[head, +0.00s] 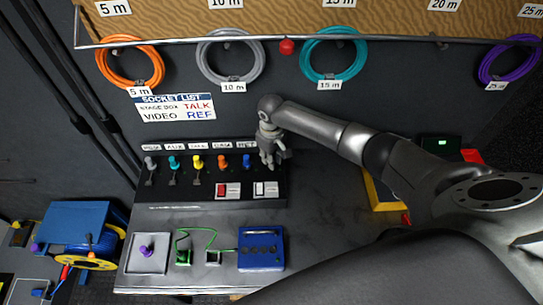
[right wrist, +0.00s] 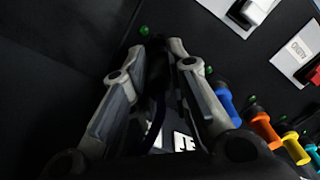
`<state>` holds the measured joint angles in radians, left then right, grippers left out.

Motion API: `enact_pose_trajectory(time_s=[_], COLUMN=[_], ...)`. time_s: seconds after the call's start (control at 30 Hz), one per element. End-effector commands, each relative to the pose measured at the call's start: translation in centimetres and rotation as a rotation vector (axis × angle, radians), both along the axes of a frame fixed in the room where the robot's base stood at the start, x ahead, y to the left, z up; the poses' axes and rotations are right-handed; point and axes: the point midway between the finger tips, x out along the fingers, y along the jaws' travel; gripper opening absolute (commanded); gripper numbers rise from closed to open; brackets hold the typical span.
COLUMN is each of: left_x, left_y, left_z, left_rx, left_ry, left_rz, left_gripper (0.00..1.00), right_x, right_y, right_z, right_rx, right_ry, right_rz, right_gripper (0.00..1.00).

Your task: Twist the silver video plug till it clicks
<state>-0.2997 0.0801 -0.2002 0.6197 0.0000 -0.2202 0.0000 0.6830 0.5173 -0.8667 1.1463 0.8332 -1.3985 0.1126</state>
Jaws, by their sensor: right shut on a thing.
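My right gripper (head: 268,158) is at the right end of the black socket panel (head: 160,196), just right of the blue plug. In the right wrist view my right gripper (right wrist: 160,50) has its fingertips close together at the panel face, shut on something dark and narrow. I take this to be the silver video plug, but the fingers hide most of it, so neither its colour nor its twist angle shows. A green lamp (right wrist: 143,30) is lit beside the fingertips. My left gripper is not in view.
Blue (head: 247,161), orange (head: 222,162), yellow (head: 197,161), teal (head: 173,163) and greyish (head: 149,163) plugs stand in a row left of the gripper. Red (head: 228,190) and white (head: 265,189) switches sit below. A blue box (head: 261,247) is on the bench.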

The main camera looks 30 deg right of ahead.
Motion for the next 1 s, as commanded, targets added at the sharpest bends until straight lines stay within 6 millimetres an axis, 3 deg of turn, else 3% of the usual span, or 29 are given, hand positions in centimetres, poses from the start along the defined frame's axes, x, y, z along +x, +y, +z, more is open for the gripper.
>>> enact_pose_trajectory(time_s=[0.6,1.0], left_x=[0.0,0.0], left_y=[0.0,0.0], left_z=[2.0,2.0], left_rx=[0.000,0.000], left_ry=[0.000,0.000], left_rz=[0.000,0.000], left_gripper=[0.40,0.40], right_x=[-0.1,-0.1], right_y=[0.0,0.0], right_z=[0.0,-0.1], right_rx=[0.000,0.000], right_ry=[0.002,0.002], right_rz=[-0.195,-0.218], right_gripper=[0.00,0.00])
